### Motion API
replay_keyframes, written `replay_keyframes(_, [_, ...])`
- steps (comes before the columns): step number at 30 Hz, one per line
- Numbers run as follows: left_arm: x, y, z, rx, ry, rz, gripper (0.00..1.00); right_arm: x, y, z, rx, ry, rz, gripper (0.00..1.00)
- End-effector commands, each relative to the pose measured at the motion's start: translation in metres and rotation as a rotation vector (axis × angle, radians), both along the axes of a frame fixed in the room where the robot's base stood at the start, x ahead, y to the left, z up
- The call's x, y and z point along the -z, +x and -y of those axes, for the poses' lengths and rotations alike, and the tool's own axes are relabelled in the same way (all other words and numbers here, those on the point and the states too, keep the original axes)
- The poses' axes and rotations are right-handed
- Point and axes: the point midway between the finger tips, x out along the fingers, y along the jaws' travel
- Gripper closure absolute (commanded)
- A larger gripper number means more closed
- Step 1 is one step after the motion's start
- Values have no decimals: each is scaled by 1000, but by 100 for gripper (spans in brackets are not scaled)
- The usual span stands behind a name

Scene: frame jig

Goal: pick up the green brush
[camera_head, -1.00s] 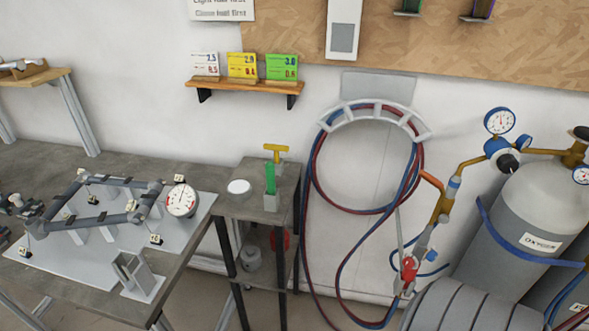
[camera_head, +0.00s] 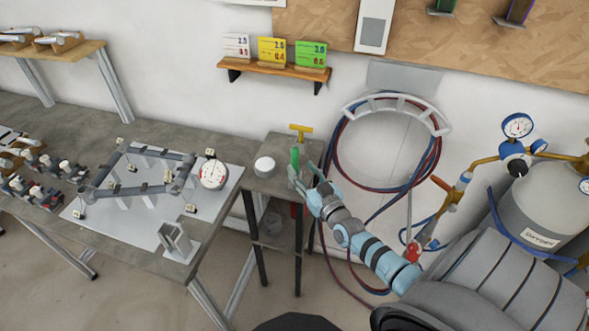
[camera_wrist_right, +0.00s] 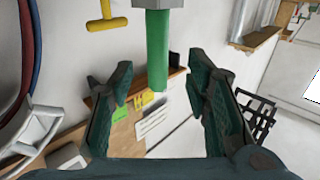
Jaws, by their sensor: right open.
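The green brush (camera_head: 295,158) stands upright in a small grey holder on the small side table (camera_head: 270,182). In the right wrist view the green brush (camera_wrist_right: 157,55) hangs down from the top of the picture, between the two fingers, with the grey holder (camera_wrist_right: 165,4) at its upper end. My right gripper (camera_head: 306,175) is just to the right of the brush in the head view. It is open in the right wrist view (camera_wrist_right: 160,85), its dark green fingers apart on either side of the brush, with gaps showing. My left gripper is not in view.
A white round item (camera_head: 264,165) sits left of the brush. A yellow T-handle (camera_head: 301,130) stands behind it. The larger bench with a frame jig and dial gauge (camera_head: 213,172) is at left. Hoses (camera_head: 338,150) hang at right, near my right arm.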

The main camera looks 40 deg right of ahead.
Motion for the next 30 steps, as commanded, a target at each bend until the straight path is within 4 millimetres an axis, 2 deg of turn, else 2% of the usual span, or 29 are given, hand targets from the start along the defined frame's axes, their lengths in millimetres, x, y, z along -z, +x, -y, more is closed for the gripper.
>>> replay_keyframes(9, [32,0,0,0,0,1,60,2,51,12,0,-1,0,56])
replay_keyframes(12, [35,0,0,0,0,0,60,-1,58,13,0,-1,-2,56])
replay_keyframes(17, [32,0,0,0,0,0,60,-3,58,13,-1,0,-3,56])
replay_keyframes(25, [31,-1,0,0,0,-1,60,-3,58,13,-1,0,-4,99])
replay_keyframes(30, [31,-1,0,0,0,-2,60,-3,58,13,-1,0,-3,100])
